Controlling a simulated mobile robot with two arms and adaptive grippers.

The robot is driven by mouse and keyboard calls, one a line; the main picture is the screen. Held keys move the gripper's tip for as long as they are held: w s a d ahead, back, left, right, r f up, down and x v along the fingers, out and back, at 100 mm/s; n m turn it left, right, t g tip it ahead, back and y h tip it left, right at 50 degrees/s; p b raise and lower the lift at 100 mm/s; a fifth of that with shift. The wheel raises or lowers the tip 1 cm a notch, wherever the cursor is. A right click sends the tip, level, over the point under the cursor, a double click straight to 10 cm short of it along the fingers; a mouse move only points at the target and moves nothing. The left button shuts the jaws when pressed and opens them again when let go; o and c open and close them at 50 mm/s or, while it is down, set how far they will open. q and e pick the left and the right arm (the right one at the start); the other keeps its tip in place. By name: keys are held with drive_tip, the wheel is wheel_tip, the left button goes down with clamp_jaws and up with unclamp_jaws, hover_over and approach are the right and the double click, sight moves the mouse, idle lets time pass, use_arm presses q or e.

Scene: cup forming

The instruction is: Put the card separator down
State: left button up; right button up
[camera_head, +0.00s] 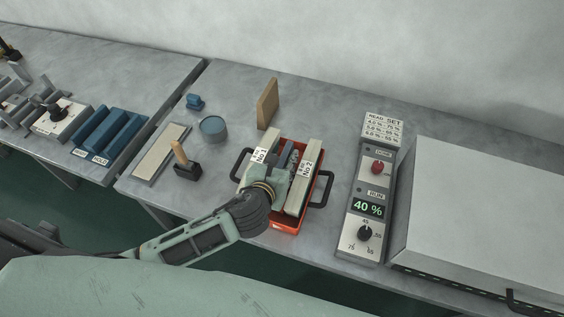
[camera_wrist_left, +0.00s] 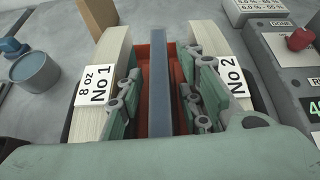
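A thin blue-grey upright plate (camera_wrist_left: 160,75), which looks like the card separator, stands in an orange-red tray (camera_head: 287,226) between two pale card stacks. The left stack (camera_wrist_left: 113,45) is labelled "8 oz No 1" and the right stack (camera_wrist_left: 213,35) is labelled "No 2". My left gripper (camera_wrist_left: 163,100) is over the tray, its fingers on either side of the plate. A gap shows on each side of the plate, so the fingers are apart from it. In the head view my left gripper (camera_head: 284,172) hides much of the plate and part of the stacks. My right gripper is not in view.
The tray has black side handles (camera_head: 323,190). A tan board (camera_head: 267,103) stands behind it. A control panel (camera_head: 355,215) reading 40 % and a large grey box (camera_head: 480,200) are to the right. A stamp (camera_head: 186,163) and blue round tin (camera_head: 213,128) are left.

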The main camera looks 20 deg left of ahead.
use_arm(q)
drive_tip(key=shift+r, duration=0.2)
drive_tip(key=v, duration=1.2)
drive_tip(key=shift+b, duration=0.45)
